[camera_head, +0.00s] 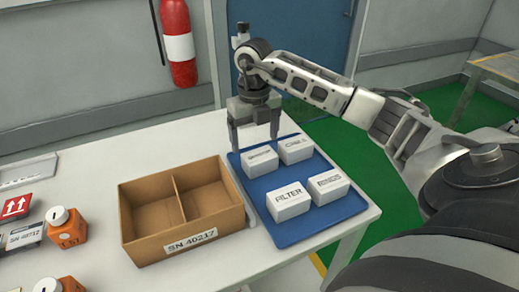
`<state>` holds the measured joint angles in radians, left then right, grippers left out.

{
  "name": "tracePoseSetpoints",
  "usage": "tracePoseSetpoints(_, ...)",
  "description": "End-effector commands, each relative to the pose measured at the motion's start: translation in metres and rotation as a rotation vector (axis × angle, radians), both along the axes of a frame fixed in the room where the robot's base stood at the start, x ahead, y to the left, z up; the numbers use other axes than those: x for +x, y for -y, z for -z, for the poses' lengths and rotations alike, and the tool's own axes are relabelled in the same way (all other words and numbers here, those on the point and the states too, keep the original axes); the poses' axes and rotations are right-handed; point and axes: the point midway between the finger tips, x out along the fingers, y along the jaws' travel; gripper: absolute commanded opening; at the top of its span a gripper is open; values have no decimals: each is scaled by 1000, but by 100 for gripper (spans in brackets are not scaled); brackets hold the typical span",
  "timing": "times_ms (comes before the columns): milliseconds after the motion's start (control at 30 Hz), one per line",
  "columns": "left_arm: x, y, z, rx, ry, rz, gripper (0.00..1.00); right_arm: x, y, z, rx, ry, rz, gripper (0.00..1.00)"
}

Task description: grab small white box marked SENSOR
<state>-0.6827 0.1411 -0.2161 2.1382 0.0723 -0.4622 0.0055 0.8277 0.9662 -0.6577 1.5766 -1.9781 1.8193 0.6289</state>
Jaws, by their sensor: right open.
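Several small white boxes sit on a blue tray (284,229) at the right of the table. The near-left box (289,199) seems to read FILTER, and the far-right box (295,149) seems to read CABLE. The labels on the far-left box (259,160) and the near-right box (328,187) are too blurred to tell surely which is SENSOR. My right gripper (254,141) is open, pointing down with its fingers apart, just behind and above the far-left box. Nothing shows between its fingers. My left gripper is not in view.
An open two-compartment cardboard box (180,210) marked SN 40217 stands left of the tray, empty. Orange containers (68,228) with white caps and a red arrow label (17,206) lie at the far left. The table (120,160) behind the cardboard box is clear.

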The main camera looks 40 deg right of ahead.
Motion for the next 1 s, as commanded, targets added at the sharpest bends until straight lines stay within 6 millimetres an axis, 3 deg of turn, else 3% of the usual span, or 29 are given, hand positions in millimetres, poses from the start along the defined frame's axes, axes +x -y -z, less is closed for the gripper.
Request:
tracePoseSetpoints(167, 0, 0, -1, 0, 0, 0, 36, -1, 0, 11, 1, -2, -2, 84)
tracePoseSetpoints(500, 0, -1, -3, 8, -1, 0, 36, -4, 2, 55, 1, -1, -1, 84)
tracePoseSetpoints(767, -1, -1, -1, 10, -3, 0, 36, -4, 2, 59, 1, 1, -2, 84)
tracePoseSetpoints(900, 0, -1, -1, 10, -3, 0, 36, -4, 2, 58, 1, 1, -2, 50)
tracePoseSetpoints(1000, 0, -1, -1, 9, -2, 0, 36, -4, 2, 58, 1, 1, -2, 47)
